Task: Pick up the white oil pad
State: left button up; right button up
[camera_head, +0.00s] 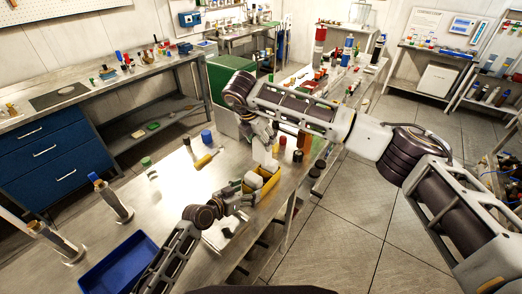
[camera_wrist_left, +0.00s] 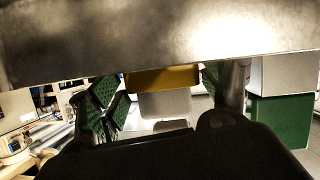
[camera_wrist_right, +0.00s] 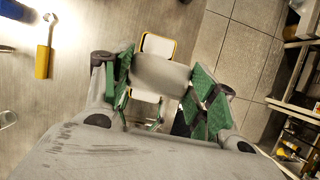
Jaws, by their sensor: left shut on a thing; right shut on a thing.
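A yellow open box (camera_head: 269,184) stands near the table's right edge with white pads in it. One white pad (camera_head: 252,180) shows at its left end. My right gripper (camera_head: 264,144) is above the box, shut on a white oil pad (camera_head: 266,158). The held pad (camera_wrist_right: 158,75) fills the space between the green fingers in the right wrist view. My left gripper (camera_head: 249,188) is at the near left end of the box and seems shut on it. In the left wrist view, the yellow box (camera_wrist_left: 160,78) and a white pad (camera_wrist_left: 165,103) show between the fingers; the contact is hidden.
A blue tray (camera_head: 118,268) is at the near left. Dark and red jars (camera_head: 298,156) stand right of my right gripper. The middle left tabletop is mostly clear.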

pick_arm(q)
jog(key=shift+f, duration=0.15)
pick_arm(e)
jog(key=shift+r, duration=1.75)
jog(key=shift+o, duration=1)
jog(key=shift+c, duration=1.3)
pick_arm(q)
jog(key=o, duration=1.1)
jog(key=shift+c, duration=0.2)
jog(key=v, duration=1.2)
